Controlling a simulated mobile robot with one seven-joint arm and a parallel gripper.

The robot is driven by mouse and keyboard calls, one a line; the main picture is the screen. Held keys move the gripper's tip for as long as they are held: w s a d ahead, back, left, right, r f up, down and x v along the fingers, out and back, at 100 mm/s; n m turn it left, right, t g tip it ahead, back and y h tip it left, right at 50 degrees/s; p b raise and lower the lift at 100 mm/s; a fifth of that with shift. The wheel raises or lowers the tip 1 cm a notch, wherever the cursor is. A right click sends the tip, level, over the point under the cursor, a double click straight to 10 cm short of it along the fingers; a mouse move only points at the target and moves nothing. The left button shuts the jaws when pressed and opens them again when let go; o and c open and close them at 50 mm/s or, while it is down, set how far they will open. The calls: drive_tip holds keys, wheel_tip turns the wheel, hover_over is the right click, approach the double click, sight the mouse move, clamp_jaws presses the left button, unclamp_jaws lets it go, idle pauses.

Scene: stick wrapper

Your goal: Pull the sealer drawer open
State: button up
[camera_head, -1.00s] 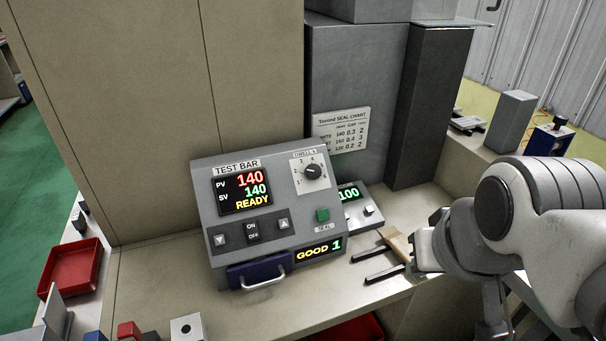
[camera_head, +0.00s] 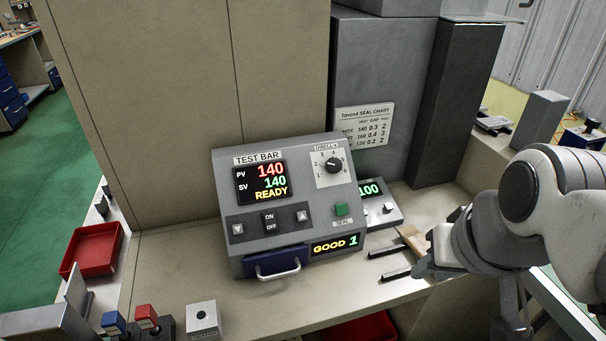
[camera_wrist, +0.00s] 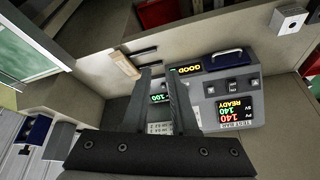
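The grey sealer (camera_head: 290,200) stands on the counter and its display reads READY. Its blue drawer (camera_head: 262,265) is low on the front, with a silver handle (camera_head: 280,274). The drawer looks shut. My gripper (camera_head: 428,256) is to the right of the sealer, apart from the drawer. In the wrist view, the dark fingers of my gripper (camera_wrist: 160,72) are spread with nothing between them. There the sealer (camera_wrist: 228,98) is upside down at the right, and the drawer (camera_wrist: 230,58) is at its upper edge. The fingertips are partly hidden in the head view.
A tan block (camera_head: 411,240) and two black bars (camera_head: 388,251) lie between the sealer and my gripper. A small scale (camera_head: 382,207) sits behind them. A grey box (camera_head: 203,320) stands front left. The counter before the drawer is clear.

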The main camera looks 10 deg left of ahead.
drive_tip(key=w+a+f+m+g+y+b, duration=0.1)
drive_tip(key=w+a+f+g+y+b, duration=0.2)
drive_tip(key=f, duration=0.5)
drive_tip(key=m+g+y+b, duration=0.3)
drive_tip(key=m+y+b, duration=0.1)
drive_tip(key=y+b, duration=0.7)
approach(287, 273)
drive_tip(key=shift+y, duration=0.4)
drive_tip(key=x, duration=0.4)
drive_tip(key=b+x, duration=0.1)
drive_tip(key=x, duration=0.6)
drive_tip(key=shift+s+a+f+b, duration=0.15)
drive_tip(key=shift+a+f+b, duration=0.05)
drive_tip(key=shift+f+b, duration=0.25)
clamp_jaws()
